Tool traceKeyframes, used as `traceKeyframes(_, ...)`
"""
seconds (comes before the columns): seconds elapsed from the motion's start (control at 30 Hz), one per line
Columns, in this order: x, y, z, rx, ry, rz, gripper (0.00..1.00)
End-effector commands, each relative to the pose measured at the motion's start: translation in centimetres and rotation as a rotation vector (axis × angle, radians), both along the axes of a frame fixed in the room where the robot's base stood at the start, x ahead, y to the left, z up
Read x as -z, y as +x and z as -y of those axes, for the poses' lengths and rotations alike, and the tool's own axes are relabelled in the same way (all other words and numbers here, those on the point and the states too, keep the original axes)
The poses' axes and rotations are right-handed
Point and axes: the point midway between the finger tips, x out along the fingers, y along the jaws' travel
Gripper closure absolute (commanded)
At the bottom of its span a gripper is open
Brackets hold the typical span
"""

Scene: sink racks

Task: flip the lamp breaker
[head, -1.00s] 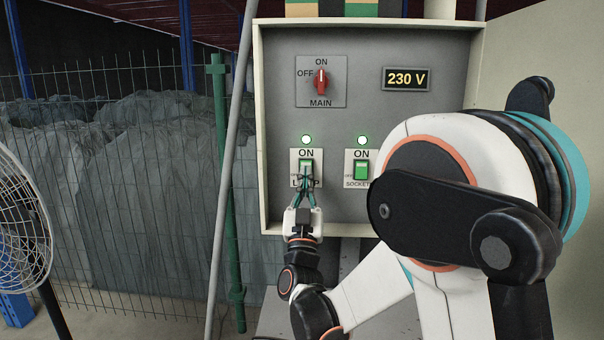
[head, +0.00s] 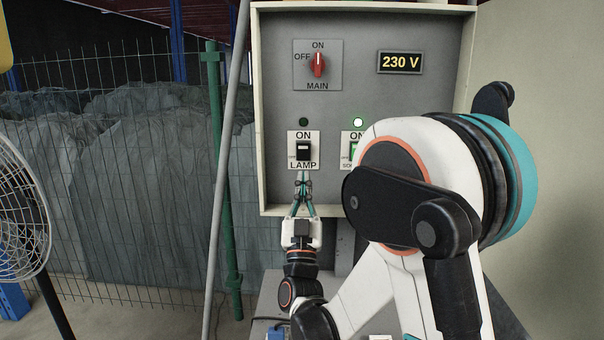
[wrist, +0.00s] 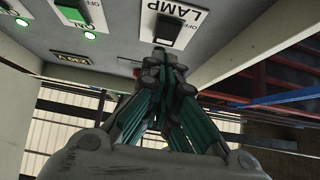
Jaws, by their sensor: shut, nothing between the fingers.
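The lamp breaker (head: 303,151) is a small rocker in a white plate marked ON and LAMP, on the left of the grey panel (head: 390,105). It now looks dark, and the round light (head: 303,122) above it is unlit. In the wrist view the lamp breaker (wrist: 167,31) shows just beyond the fingertips. My gripper (head: 303,180) is shut and empty just below the LAMP label, fingers pointing at the panel. It also shows in the wrist view (wrist: 163,58). I cannot tell whether the tips touch the panel.
The socket breaker (head: 354,152), partly hidden by my arm, glows green under a lit light (head: 358,122). The red main switch (head: 318,64) points to ON, and the display (head: 401,62) reads 230 V. A fan (head: 20,215) and wire fence (head: 120,180) stand at left.

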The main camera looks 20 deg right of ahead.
Motion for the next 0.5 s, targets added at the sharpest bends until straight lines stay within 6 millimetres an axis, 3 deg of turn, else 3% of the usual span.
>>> traceKeyframes(0.3,3.8,-2.8,-1.0,-0.003,0.000,0.000,1.00)
traceKeyframes(0.5,4.9,-3.6,-1.2,-0.001,0.000,0.000,1.00)
